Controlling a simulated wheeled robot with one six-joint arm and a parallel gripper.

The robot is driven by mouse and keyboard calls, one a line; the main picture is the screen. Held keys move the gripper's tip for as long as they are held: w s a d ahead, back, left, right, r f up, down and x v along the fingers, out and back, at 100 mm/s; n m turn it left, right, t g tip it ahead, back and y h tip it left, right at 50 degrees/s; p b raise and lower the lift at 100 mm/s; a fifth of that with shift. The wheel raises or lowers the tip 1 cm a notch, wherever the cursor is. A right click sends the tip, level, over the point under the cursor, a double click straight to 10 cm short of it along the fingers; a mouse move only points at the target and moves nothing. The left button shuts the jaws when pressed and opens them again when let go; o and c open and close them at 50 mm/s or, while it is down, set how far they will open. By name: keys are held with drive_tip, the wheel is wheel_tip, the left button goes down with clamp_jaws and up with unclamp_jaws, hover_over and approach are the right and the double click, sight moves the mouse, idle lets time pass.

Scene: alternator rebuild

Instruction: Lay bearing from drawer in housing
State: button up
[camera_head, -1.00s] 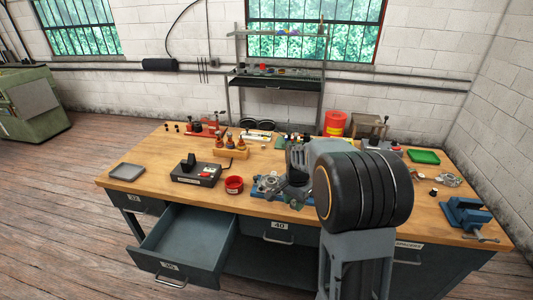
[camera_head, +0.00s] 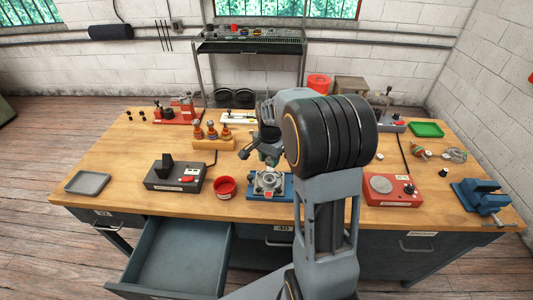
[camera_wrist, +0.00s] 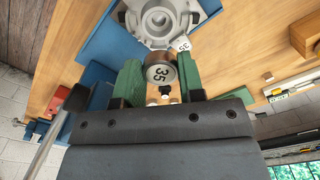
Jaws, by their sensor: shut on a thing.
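The housing (camera_head: 268,182) is a grey metal casting with a central bore, seated on a blue fixture (camera_head: 285,189). It also shows at the top of the wrist view (camera_wrist: 162,18). In the head view my gripper (camera_head: 269,157) hangs just behind and above the housing; the bearing is not clear there. The drawer (camera_head: 175,255) at front left is pulled open, and its visible floor is empty.
A red cup (camera_head: 224,188) and a black device (camera_head: 176,173) stand left of the fixture. A red device (camera_head: 393,188) and a blue vise (camera_head: 482,195) are to the right. A wooden block with several tools (camera_head: 213,142) stands behind.

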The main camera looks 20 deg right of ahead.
drive_tip(key=b, duration=0.4)
hover_over(269, 181)
drive_tip(key=shift+d+f, duration=0.1)
drive_tip(key=shift+f, duration=2.35)
drive_tip(key=shift+f, duration=0.2)
drive_tip(key=shift+f+b, duration=0.75)
drive_tip(key=shift+f, duration=0.35)
drive_tip(key=shift+f, duration=0.2)
idle(0.3)
drive_tip(key=o, duration=1)
drive_tip(key=shift+r, duration=0.1)
drive_tip(key=shift+r+p, duration=3)
drive_tip(key=shift+r, duration=0.95)
